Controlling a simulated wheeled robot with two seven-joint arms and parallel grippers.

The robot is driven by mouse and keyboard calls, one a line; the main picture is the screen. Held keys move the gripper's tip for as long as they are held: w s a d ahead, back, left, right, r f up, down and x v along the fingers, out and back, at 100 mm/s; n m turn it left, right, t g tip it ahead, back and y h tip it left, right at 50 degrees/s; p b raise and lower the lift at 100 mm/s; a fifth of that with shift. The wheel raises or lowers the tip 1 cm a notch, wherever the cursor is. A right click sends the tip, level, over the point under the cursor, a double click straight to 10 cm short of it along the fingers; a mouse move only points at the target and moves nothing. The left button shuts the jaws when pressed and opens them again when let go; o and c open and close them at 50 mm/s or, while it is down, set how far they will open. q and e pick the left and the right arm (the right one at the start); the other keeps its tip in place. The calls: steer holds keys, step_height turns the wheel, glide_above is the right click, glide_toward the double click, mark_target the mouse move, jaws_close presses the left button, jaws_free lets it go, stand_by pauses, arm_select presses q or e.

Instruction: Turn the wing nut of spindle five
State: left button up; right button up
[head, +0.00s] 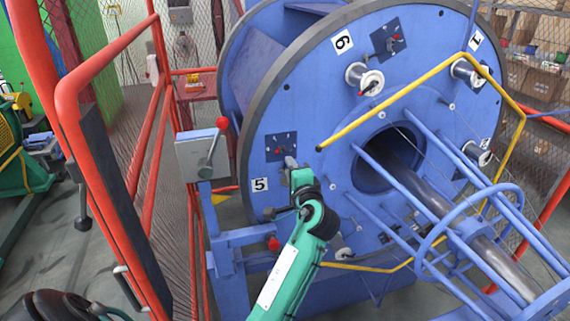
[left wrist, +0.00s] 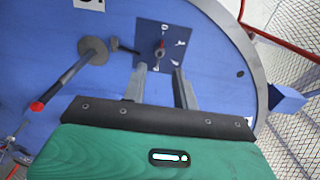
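The number 5 label (head: 259,184) marks spindle five on the big blue disc. Above it is a dark square dial plate (head: 281,147), which also fills the middle of the left wrist view (left wrist: 150,30). A small grey knob with a red part, seemingly the wing nut (left wrist: 160,49), sits at the plate's centre. My left gripper (head: 290,163) reaches up to the plate in the head view. In the left wrist view its two fingers (left wrist: 160,70) are apart, with the knob beyond and between their tips in the picture. Contact cannot be told. My right gripper is not in view.
A grey box with a red-knobbed lever (head: 208,152) stands left of the disc. A red guard frame (head: 150,120) is farther left. A yellow bar (head: 400,100) and blue tubes cross the disc's front. A grey round piece with a rod (left wrist: 92,50) is beside the plate.

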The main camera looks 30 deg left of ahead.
arm_select(q)
steer(key=b+v, duration=0.1)
steer(key=v, duration=0.4)
steer(key=shift+s+d, duration=0.15)
steer(key=shift+s, duration=0.05)
